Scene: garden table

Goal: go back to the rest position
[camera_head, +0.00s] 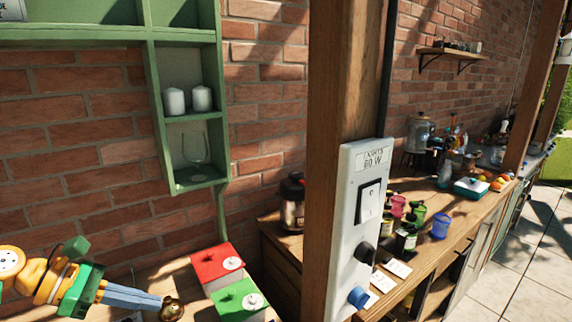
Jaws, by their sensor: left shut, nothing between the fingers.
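My left gripper (158,302) reaches in from the lower left on an orange, yellow and green arm. Its long blue-grey fingers lie together, shut and empty. The fingertips are beside a round brass-coloured object (172,309) at the bottom edge; I cannot tell whether they touch it. A red box (212,264) and a green box (238,299), each with a round pale fitting on top, are to the right of the fingertips. My right gripper is not in view.
A wooden post (336,110) with a switch panel (362,215) stands right of the boxes. A green shelf (156,100) holding white candles and a glass hangs above on the brick wall. Beyond the post, a wooden counter (458,226) carries buckets, bottles and fruit.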

